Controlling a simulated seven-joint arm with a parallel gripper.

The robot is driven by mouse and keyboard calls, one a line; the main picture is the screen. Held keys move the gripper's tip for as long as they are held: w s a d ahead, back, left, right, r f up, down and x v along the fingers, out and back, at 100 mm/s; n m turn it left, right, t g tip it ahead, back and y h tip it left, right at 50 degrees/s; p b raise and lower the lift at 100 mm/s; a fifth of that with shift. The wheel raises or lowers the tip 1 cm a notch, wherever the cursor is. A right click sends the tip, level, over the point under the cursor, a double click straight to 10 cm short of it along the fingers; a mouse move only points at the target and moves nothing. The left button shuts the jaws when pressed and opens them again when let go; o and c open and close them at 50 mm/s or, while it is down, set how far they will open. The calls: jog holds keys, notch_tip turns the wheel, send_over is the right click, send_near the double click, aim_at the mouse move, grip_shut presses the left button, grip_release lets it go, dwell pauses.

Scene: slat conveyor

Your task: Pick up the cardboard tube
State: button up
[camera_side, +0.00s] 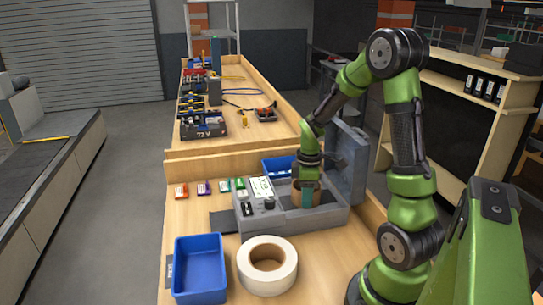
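A brown cylinder that looks like the cardboard tube (296,193) stands at the open grey case (330,217), towards the case's right side. My gripper (307,200) points straight down at it, with a teal finger in front of the brown surface. The gripper overlaps the tube in this view and hides part of it. I cannot tell whether the fingers touch it, or whether they are open or shut.
The case's raised lid (348,165) stands close to the right of my gripper. A blue bin (200,268) and a large white tape roll (267,265) sit in front. Another blue tray (277,167) is behind. Small coloured boxes (203,187) lie left.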

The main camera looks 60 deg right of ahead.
jog(key=shift+f, duration=0.1)
jog(key=shift+c, duration=0.3)
grip_shut()
